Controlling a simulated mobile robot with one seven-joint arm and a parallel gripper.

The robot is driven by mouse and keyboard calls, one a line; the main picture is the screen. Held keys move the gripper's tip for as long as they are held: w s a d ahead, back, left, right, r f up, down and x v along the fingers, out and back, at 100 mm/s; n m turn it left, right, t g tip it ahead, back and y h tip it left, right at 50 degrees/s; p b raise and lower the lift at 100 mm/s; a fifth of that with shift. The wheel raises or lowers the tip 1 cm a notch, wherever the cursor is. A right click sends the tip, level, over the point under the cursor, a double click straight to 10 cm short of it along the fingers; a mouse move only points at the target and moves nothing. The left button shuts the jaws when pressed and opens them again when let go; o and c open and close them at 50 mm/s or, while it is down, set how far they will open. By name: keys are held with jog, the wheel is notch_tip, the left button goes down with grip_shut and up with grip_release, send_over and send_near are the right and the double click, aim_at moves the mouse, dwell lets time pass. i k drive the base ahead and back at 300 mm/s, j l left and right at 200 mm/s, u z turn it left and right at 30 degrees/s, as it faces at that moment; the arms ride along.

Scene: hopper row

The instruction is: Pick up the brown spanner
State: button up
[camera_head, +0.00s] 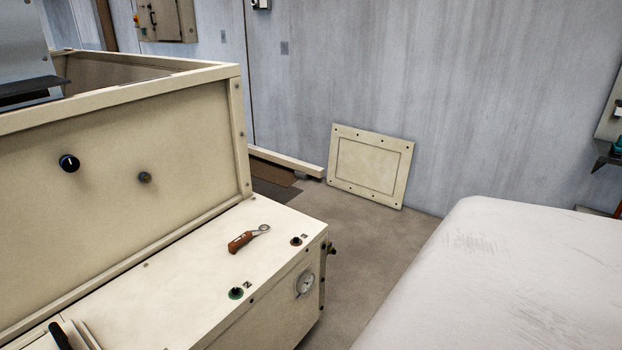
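The brown spanner (241,242) lies flat on the cream top (190,262) of a low machine cabinet. Its brown handle points to the lower left and its grey metal ring end points to the upper right. Nothing covers it.
A green-ringed knob (236,293) and a dark red-ringed knob (296,241) stand near the spanner. A cream bin wall (120,170) rises behind it. A gauge (305,284) is on the cabinet's end. Bare floor (365,235) lies between.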

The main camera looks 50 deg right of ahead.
aim_at(245, 236)
jog(key=l+z, duration=0.1)
jog(key=l, duration=0.4)
jog(key=i+l, duration=0.1)
jog(key=l, duration=0.4)
jog(key=l+z, duration=0.15)
jog(key=l, duration=0.35)
jog(key=i+l, duration=0.1)
jog(key=l, duration=0.35)
jog(key=l+z, duration=0.15)
jog(key=l, duration=0.35)
jog(key=i+l, duration=0.15)
jog(key=l, duration=0.35)
jog(key=z, duration=0.05)
